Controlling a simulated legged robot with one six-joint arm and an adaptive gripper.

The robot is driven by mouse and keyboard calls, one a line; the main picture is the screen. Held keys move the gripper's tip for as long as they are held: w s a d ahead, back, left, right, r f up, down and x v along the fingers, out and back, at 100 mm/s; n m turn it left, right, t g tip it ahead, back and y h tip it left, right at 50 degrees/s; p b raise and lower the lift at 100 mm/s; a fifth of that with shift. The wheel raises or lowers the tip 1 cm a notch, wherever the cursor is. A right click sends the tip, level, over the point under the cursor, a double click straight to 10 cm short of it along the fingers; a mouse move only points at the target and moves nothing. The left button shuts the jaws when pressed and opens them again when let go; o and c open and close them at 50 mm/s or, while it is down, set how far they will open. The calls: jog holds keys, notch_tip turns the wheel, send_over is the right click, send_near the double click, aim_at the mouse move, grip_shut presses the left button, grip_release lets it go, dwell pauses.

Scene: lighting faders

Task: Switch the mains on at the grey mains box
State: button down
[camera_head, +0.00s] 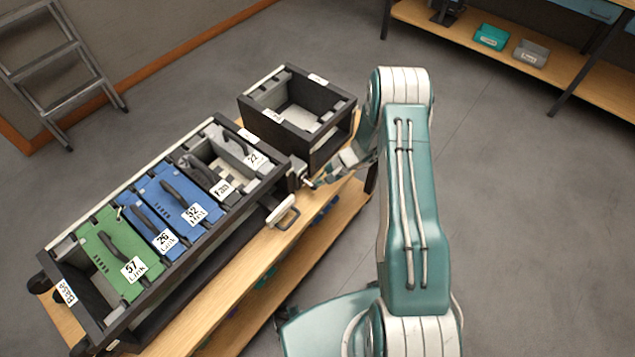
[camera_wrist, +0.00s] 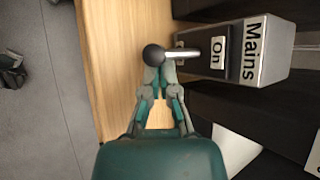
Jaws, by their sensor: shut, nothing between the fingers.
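The grey mains box (camera_wrist: 262,50) is at the upper right in the wrist view, with a "Mains" label on its end and an "On" label (camera_wrist: 217,53) on its face. A metal lever (camera_wrist: 184,54) with a dark ball knob (camera_wrist: 153,54) sticks out from the box to the left, near the "On" label. My gripper (camera_wrist: 160,72) is shut and empty, its fingertips right at the knob; I cannot tell whether they touch it. In the head view my gripper (camera_head: 312,183) is at the right end of the long rack, and the box is small and partly hidden there.
The long black rack (camera_head: 75,254) holds a green module (camera_head: 115,262), blue modules (camera_head: 178,208) and a grey one on a wooden bench (camera_head: 205,320). A mostly empty black case (camera_head: 335,142) stands behind. A white handle (camera_head: 281,211) juts from the rack's front. Floor is clear at right.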

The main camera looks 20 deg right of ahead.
jog(key=shift+r+m+g+h, duration=0.5)
jog(key=shift+g+h, duration=0.4)
dwell(0.4)
jog(key=shift+r, duration=0.35)
dwell(2.5)
jog(key=shift+r, duration=0.75)
